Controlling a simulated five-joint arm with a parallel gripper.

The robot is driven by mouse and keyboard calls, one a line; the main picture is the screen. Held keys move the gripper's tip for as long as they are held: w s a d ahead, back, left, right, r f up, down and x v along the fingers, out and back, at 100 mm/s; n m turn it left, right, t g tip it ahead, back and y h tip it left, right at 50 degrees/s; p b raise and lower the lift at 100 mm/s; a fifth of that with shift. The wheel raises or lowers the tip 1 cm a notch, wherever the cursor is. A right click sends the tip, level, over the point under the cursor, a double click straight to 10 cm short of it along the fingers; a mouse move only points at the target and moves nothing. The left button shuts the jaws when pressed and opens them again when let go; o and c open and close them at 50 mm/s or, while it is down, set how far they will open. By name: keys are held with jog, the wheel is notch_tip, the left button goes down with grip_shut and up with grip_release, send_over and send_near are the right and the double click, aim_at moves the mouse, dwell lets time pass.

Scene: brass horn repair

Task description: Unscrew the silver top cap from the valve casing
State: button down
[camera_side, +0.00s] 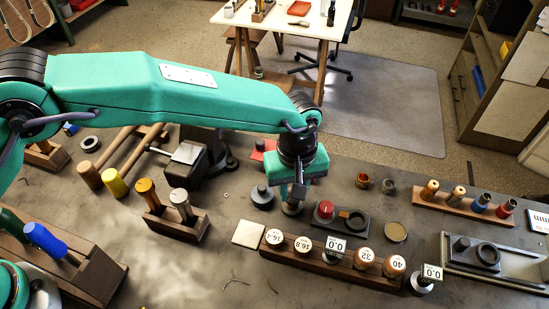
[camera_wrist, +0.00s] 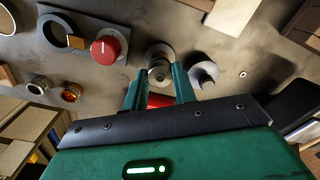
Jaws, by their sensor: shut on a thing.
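My gripper (camera_side: 298,190) (camera_wrist: 159,72) points down at the bench, its two teal fingers closed around a small silver cap (camera_wrist: 160,72). In the wrist view the cap sits between the fingertips, over a round grey base (camera_wrist: 157,50). The same base shows under my gripper in the side view (camera_side: 292,208). The valve casing under the cap is mostly hidden by the fingers, and I cannot tell whether the cap's thread is engaged.
A grey post on a disc (camera_side: 262,196) stands close left of my gripper. A dark tray with a red knob (camera_side: 325,210) is close right. A wooden rack (camera_side: 330,268) with numbered pieces lies in front, beside a pale square pad (camera_side: 248,233). A red block (camera_side: 260,148) lies behind.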

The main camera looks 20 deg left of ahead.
jog(key=shift+n, duration=0.3)
jog(key=shift+n, duration=1.7)
jog(key=c, duration=0.9)
grip_release()
jog(key=shift+m, duration=2)
jog(key=shift+m, duration=2)
